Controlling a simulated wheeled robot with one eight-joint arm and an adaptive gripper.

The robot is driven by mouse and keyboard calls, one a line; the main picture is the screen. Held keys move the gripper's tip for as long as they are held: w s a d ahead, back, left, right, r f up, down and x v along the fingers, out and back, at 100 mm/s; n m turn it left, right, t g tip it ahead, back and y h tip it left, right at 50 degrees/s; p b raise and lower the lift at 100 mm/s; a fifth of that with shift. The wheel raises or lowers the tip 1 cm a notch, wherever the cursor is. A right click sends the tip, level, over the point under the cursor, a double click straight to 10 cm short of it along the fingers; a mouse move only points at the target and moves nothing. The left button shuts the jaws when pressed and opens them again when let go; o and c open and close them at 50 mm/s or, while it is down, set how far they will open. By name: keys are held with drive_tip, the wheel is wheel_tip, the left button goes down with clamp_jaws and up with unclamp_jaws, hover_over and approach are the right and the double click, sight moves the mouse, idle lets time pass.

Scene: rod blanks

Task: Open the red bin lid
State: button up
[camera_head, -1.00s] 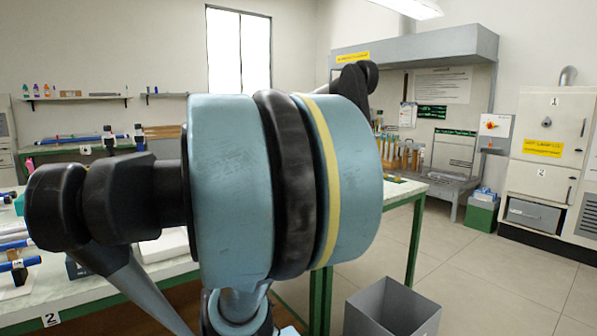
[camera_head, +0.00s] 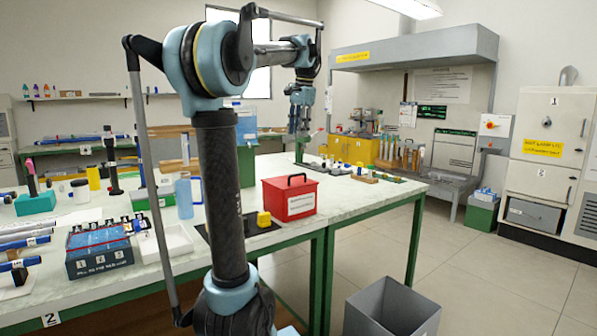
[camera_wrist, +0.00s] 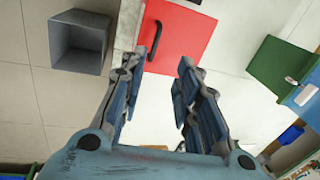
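The red bin (camera_head: 279,205) stands on the bench with its red lid (camera_head: 284,182) closed and a black handle (camera_head: 297,178) on top. In the wrist view the red lid (camera_wrist: 188,38) is seen from above, with its dark handle (camera_wrist: 155,41) near the lid's left edge. My gripper (camera_head: 300,138) points down, higher than the bin in the head view. In the wrist view my gripper (camera_wrist: 162,60) is open with nothing between its fingers. The left fingertip lies close to the handle in the picture; the remaining height cannot be judged.
A yellow block (camera_head: 264,219) sits in front of the bin on a dark mat. A blue bottle (camera_head: 184,196) and white tray (camera_head: 170,243) stand left. Small items line the bench (camera_head: 340,200) behind and right. A grey open bin (camera_head: 392,308) stands on the floor.

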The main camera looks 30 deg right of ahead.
drive_tip(key=d, duration=0.3)
approach(300, 174)
drive_tip(key=shift+m, duration=0.3)
drive_tip(key=f, duration=0.2)
drive_tip(key=w+f, duration=0.1)
drive_tip(key=f, duration=0.2)
drive_tip(key=w+f, duration=0.1)
drive_tip(key=f, duration=0.1)
drive_tip(key=shift+a+f, duration=0.2)
clamp_jaws()
